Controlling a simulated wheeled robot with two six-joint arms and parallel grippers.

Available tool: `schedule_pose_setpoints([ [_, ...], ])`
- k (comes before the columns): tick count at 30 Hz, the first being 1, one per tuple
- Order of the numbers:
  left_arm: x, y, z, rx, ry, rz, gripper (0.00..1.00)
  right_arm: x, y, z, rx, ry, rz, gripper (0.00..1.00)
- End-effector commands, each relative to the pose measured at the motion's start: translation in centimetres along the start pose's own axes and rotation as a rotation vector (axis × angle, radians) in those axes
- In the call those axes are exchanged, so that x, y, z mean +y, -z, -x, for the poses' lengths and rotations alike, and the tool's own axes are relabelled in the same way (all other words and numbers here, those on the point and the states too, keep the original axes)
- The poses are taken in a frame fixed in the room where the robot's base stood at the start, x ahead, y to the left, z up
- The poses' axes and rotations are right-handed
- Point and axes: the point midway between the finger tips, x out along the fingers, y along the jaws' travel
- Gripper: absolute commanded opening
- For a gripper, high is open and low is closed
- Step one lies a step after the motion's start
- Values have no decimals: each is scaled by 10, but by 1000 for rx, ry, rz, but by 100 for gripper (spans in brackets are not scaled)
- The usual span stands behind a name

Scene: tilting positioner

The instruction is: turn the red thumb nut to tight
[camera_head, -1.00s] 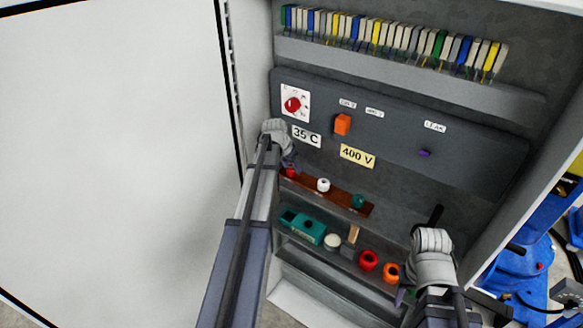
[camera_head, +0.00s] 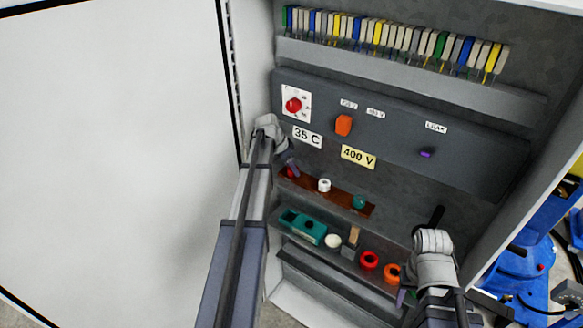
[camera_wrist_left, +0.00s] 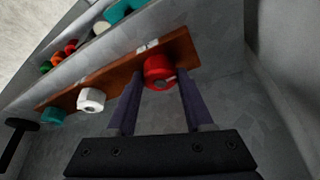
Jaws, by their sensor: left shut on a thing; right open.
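The red thumb nut (camera_wrist_left: 158,70) sits at the end of a brown strip (camera_wrist_left: 120,76), beside a white nut (camera_wrist_left: 91,99) and a teal nut (camera_wrist_left: 53,117). In the wrist view my left gripper (camera_wrist_left: 160,82) has one finger on each side of the red nut and is shut on it. In the head view the red nut (camera_head: 291,172) is partly hidden by my left gripper (camera_head: 291,164). My right gripper (camera_head: 406,296) is open at the lower right, near a green thing partly hidden by its fingers.
A shelf below the strip holds a teal box (camera_head: 303,227), a cream knob (camera_head: 333,241), a red ring (camera_head: 369,260) and an orange ring (camera_head: 392,273). Above is a panel with a red dial (camera_head: 293,105) and an orange switch (camera_head: 343,125). The cabinet side wall is close on the left.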

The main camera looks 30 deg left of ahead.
Motion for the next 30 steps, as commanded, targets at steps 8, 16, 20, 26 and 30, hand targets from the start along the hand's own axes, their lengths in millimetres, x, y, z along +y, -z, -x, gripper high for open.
schedule_pose_setpoints([
  [8, 0, 0, 0, -1, 1, 1, 54, 0, 0, 0, 0, 0, 0, 50],
  [16, 0, 0, 0, -1, 1, 1, 82, 0, 0, 0, 0, 0, 0, 50],
  [20, 0, 0, 0, -1, 1, 1, 82, 0, 0, 0, 0, 0, 0, 50],
  [26, 0, 0, 3, 0, 1, 2, 82, 0, 0, 3, 0, 0, 0, 50],
  [30, 0, 1, 12, 0, 1, 2, 82, 1, -1, 12, 0, 0, -2, 50],
])
